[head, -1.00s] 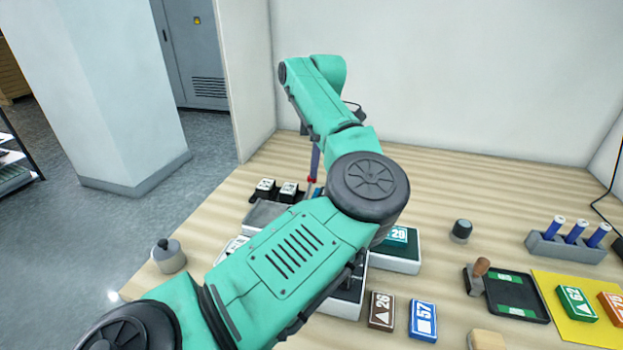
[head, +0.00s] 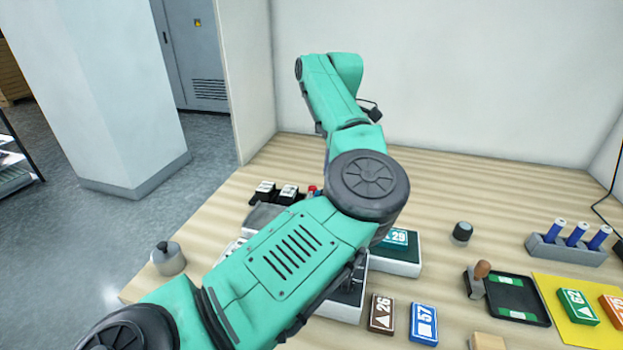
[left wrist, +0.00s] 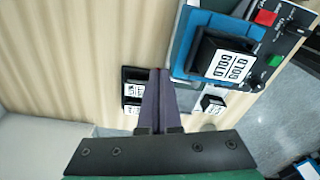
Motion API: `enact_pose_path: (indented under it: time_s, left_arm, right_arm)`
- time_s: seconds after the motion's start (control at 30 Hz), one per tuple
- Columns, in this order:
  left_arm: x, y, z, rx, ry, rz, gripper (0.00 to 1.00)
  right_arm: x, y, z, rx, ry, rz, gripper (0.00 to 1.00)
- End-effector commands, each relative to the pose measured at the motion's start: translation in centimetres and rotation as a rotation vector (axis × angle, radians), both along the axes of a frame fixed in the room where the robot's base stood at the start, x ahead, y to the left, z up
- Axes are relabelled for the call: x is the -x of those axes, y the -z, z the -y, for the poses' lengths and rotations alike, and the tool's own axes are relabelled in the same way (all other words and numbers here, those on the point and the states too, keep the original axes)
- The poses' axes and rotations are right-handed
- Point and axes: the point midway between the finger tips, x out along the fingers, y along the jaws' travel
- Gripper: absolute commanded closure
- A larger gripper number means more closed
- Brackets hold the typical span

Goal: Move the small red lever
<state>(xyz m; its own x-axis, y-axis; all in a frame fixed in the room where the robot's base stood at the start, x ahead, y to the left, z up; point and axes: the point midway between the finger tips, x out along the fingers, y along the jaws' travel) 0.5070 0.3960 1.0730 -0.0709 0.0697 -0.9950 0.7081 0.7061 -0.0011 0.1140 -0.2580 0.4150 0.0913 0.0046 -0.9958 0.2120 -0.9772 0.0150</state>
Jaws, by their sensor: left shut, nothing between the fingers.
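A machine with a blue base (left wrist: 180,58) and a black block with a white GOLD label (left wrist: 230,62) is at the upper right of the left wrist view. A small red part (left wrist: 266,17), possibly the lever, sits on it beside a black knob. A small red spot (head: 312,190) shows in the head view just beyond my left arm, which hides most of the machine. My left gripper (left wrist: 161,72) is shut and empty, its dark fingers pointing at the tabletop left of the machine, apart from the red part. In the head view it is hidden behind my arm.
Black-and-white labelled blocks (head: 264,190) stand near the table's left edge. Right of my arm are a tray with a teal 29 block (head: 397,237), a brown block (head: 381,313), a blue block (head: 423,322) and a black tray (head: 518,300). The back of the table is clear.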

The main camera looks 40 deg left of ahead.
Motion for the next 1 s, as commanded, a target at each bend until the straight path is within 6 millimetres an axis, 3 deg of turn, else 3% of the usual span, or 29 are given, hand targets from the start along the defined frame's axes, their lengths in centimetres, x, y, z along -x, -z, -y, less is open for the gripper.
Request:
enact_pose_path:
  time_s: [0.3,0.5,1.0]
  left_arm:
    - [-0.5,-7.9,0.4,-0.002,0.0,0.002,1.0]
    - [-0.8,-12.4,0.8,0.0,0.0,0.0,1.0]
    - [-0.9,-13.0,1.0,-0.001,-0.001,0.0,1.0]
  right_arm:
    - [0.0,-0.7,0.1,0.001,-0.001,0.0,1.0]
    - [0.0,-3.3,0.1,0.002,-0.001,0.0,1.0]
    - [0.0,-3.5,0.2,0.002,-0.001,0.0,1.0]
